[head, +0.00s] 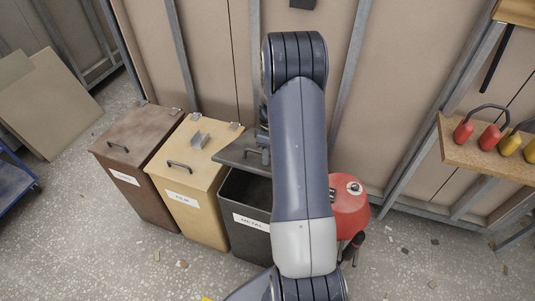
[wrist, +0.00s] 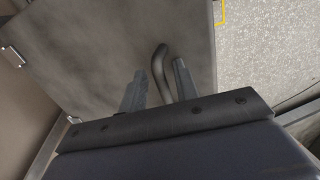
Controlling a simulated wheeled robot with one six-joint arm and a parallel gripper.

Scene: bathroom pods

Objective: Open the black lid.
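The black lid (head: 236,153) of the bin labelled METAL (head: 249,222) is tilted up at its front, and the dark inside shows below it. In the wrist view the lid (wrist: 110,45) is a grey, scuffed panel with a dark curved handle (wrist: 160,68). My gripper (wrist: 160,78) has its two fingers apart, one on each side of the handle. A gap shows between the left finger and the handle; the right finger is very close to it, and contact is unclear. In the head view my arm hides the bin's right side and most of the gripper.
A yellow bin (head: 190,210) with a closed lid stands just left of the METAL bin, with a brown bin (head: 135,180) beyond. A red round object (head: 349,212) stands to the right. A panelled wall (head: 400,90) is behind. The shelf (head: 480,157) at right holds red and yellow items.

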